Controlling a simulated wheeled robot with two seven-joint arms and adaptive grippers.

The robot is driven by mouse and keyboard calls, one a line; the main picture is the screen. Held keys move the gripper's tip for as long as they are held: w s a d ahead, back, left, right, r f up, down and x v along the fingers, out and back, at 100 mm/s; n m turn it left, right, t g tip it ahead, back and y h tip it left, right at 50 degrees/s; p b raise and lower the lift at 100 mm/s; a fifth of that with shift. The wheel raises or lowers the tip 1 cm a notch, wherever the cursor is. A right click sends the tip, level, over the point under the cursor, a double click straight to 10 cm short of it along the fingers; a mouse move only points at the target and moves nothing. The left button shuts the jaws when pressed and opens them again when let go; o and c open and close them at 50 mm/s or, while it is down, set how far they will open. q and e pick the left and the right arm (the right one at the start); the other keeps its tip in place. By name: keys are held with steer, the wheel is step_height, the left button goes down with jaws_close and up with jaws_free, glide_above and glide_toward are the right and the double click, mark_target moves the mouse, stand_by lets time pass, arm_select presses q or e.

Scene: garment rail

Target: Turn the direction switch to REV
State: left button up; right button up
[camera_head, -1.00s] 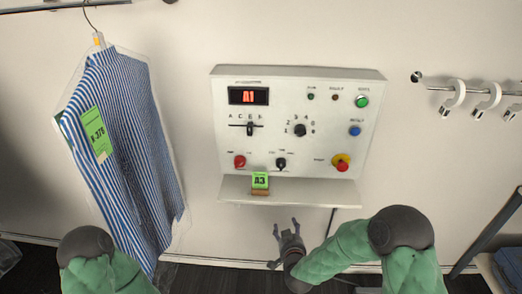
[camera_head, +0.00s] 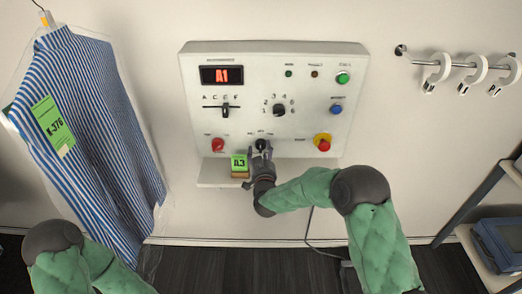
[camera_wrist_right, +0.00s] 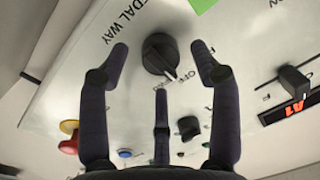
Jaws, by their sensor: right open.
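The direction switch (camera_head: 261,145) is a black rotary knob low in the middle of the control panel (camera_head: 350,75). In the right wrist view the knob (camera_wrist_right: 158,50) shows large, its pointer toward the OFF mark; the other position labels are partly hidden by my fingers. My right gripper (camera_head: 262,155) is open, just in front of and below the knob. In the right wrist view my right gripper (camera_wrist_right: 160,58) has a finger on each side of the knob and a third below it; I see no clear contact. My left gripper is out of view.
A red knob (camera_head: 217,145), a red-on-yellow stop button (camera_head: 323,143), a numbered dial (camera_head: 279,109) and a slider (camera_head: 226,108) surround the switch. A green A3 tag (camera_head: 239,163) stands on the shelf (camera_head: 212,178) beside my right gripper. A striped shirt (camera_head: 85,130) hangs left.

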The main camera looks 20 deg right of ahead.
steer(key=shift+x, duration=1)
steer(key=c, duration=1.2)
steer(key=shift+o, duration=0.2)
steer(key=shift+n, duration=0.4)
steer(key=n, duration=0.2)
steer(key=shift+n, duration=0.4)
steer(key=shift+n+g+p, duration=0.3)
steer(key=shift+n+p, duration=0.7)
steer(key=shift+n, duration=1.1)
